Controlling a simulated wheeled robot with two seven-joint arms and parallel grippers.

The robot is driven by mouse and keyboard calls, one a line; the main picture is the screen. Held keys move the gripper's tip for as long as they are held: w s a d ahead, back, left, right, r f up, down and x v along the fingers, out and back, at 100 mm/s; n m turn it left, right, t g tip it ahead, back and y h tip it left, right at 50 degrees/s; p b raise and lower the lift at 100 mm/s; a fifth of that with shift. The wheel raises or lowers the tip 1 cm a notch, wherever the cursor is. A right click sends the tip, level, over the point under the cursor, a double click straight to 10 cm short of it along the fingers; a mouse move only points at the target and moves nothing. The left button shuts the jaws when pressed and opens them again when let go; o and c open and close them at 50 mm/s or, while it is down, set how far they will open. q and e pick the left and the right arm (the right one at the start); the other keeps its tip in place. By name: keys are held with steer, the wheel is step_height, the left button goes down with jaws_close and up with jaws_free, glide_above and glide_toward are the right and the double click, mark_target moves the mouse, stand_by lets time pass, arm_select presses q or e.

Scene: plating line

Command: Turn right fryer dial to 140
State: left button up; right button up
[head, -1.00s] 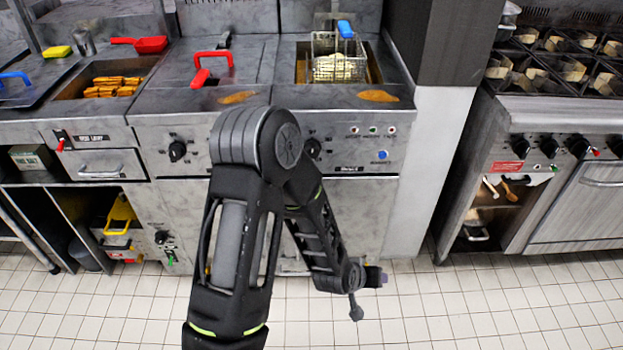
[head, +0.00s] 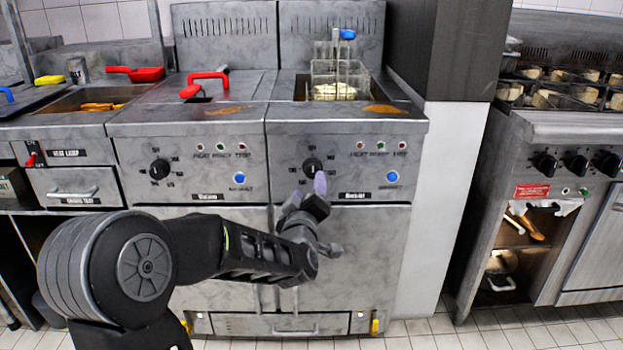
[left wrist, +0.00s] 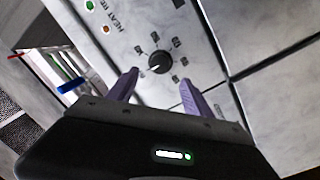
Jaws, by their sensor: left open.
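The right fryer's black dial (head: 312,167) is on the front panel of the right fryer (head: 345,145), with small markings around it too blurred to read. It also shows in the left wrist view (left wrist: 159,62), straight ahead of the fingers. My left gripper (head: 308,190) is just below the dial in the head view, its purple-grey fingers pointing up at it. In the left wrist view the gripper (left wrist: 160,88) is open, fingers apart, with the dial beyond and between the tips. It appears not to touch the dial. My right gripper is not in view.
The left fryer has its own black dial (head: 159,169). A blue button (head: 392,177) and small indicator lamps are right of the right dial. A fry basket with a blue handle (head: 347,34) stands in the right fryer. The stove (head: 570,125) is at the right.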

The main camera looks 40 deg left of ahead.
mark_target(312, 172)
arm_select(q)
steer(key=shift+w, duration=0.1)
steer(key=b+x, duration=0.1)
steer(key=x, duration=0.6)
steer(key=shift+w+a, duration=0.2)
steer(key=shift+w, duration=0.1)
steer(key=shift+r, duration=0.1)
jaws_close()
stand_by(0.3)
